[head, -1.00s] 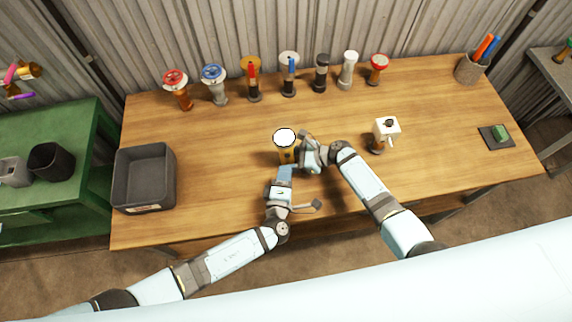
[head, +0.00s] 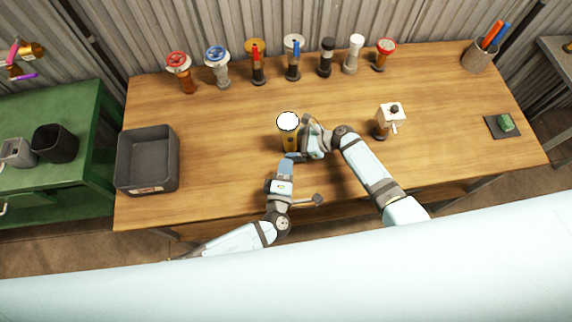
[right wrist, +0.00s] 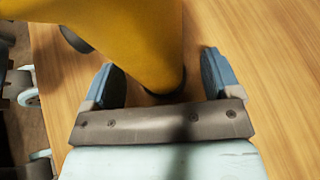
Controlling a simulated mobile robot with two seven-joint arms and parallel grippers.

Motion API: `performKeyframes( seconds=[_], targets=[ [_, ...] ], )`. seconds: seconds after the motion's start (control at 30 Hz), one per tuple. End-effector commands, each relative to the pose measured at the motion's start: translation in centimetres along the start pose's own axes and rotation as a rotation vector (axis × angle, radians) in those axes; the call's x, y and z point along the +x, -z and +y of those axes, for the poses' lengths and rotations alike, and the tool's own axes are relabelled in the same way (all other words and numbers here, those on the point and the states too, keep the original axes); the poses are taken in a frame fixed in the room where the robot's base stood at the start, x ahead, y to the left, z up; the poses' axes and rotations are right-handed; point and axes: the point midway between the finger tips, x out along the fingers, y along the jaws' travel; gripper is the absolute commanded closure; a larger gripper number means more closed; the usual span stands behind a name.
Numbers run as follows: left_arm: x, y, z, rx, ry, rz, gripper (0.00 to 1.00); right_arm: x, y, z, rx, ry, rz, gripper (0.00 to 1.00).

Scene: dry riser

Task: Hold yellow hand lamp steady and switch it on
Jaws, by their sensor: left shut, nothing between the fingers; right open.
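The yellow hand lamp (head: 291,139) stands upright near the middle of the wooden table, its round top bright white. In the right wrist view its yellow body (right wrist: 130,35) reaches down between the fingers to a dark lower end. My right gripper (right wrist: 160,82) is open, one finger on each side of the lamp, with visible gaps. In the head view the right gripper (head: 308,135) is at the lamp's right side. My left gripper (head: 294,157) is shut and empty, just in front of the lamp's lower part; whether it touches is unclear. The lamp's switch is not discernible.
A dark grey bin (head: 148,188) stands at the table's left end. Several valves and fittings line the back. A white boxed fitting (head: 390,115) stands right of my right arm. A green item on a dark pad (head: 494,129) and a pen cup (head: 479,57) are at far right.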

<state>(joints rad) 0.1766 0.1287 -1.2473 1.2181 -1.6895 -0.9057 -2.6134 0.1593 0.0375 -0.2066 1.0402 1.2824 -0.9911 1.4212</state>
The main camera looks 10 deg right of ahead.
Motion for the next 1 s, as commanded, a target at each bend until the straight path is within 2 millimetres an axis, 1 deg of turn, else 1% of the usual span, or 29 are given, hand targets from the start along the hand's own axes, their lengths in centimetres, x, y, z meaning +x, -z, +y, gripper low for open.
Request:
performKeyframes(
  seconds=[0.07, 0.17, 0.27, 0.4, 0.6, 0.7, 0.8, 1.0],
  targets=[
    [0.0, 0.0, 0.0, 0.000, 0.000, 0.000, 1.00, -0.5, 0.1, 0.0, 0.000, 0.001, 0.000, 0.17],
    [0.0, 0.0, 0.0, 0.000, 0.000, 0.000, 1.00, -1.8, 0.1, 0.0, -0.001, 0.001, 0.001, 0.17],
    [0.0, 0.0, 0.0, 0.000, 0.000, 0.000, 1.00, -3.8, 0.2, 0.0, -0.001, 0.002, 0.002, 0.17],
    [0.0, 0.0, 0.0, 0.000, 0.000, 0.000, 1.00, -6.9, 0.1, 0.0, -0.002, 0.001, 0.002, 0.17],
    [0.0, 0.0, 0.0, 0.000, 0.000, 0.000, 1.00, -10.4, 0.1, 0.0, -0.001, 0.002, 0.001, 0.17],
    [0.0, 0.0, 0.0, 0.000, 0.000, 0.000, 1.00, -11.4, 0.1, 0.0, 0.000, 0.000, 0.001, 0.17],
    [0.0, 0.0, 0.0, 0.000, 0.000, 0.000, 1.00, -11.9, 0.0, 0.0, 0.000, -0.001, 0.001, 0.17],
    [0.0, 0.0, 0.0, 0.000, 0.000, 0.000, 1.00, -12.0, 0.0, 0.0, 0.000, 0.000, 0.001, 0.17]
  ],
)
